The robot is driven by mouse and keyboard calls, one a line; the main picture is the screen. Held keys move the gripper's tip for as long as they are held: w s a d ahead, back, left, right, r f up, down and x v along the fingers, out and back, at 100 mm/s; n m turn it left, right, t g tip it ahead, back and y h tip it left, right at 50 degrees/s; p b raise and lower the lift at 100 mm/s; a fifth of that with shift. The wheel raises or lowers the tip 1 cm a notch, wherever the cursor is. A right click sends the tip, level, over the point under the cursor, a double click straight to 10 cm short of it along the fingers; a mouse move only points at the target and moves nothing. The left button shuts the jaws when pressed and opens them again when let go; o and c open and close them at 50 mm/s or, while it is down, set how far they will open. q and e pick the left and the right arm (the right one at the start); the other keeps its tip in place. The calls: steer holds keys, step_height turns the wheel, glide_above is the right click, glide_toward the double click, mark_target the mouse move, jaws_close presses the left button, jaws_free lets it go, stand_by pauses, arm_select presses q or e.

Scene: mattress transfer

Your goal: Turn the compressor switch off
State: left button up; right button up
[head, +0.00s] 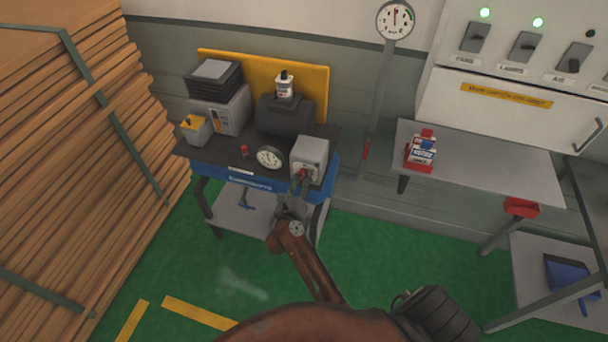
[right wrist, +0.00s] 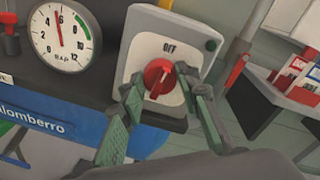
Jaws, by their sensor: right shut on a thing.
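The compressor switch is a red rotary knob (right wrist: 159,78) on a light grey box (head: 309,157) at the right front of the blue and black compressor bench. In the right wrist view the plate above the knob reads "OFF". My right gripper (right wrist: 160,88) has its green-padded fingers on either side of the red knob, shut on it. In the head view the right gripper (head: 298,185) reaches up to the front of the box and partly covers the knob. The left gripper is not in view.
A pressure gauge (head: 270,157) sits left of the switch box. Stacked boards (head: 80,150) fill the left side. A grey table (head: 490,168) with notice packs (head: 421,150) stands at right, below a switch panel (head: 520,45). Green floor is clear in front.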

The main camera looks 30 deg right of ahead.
steer(key=shift+f+n+p, duration=0.1)
steer(key=shift+n+p, duration=0.5)
steer(key=shift+p, duration=0.2)
steer(key=o, duration=1.2)
steer(key=shift+c, duration=0.2)
step_height(320, 180, up, 10)
steer(key=shift+r, duration=0.1)
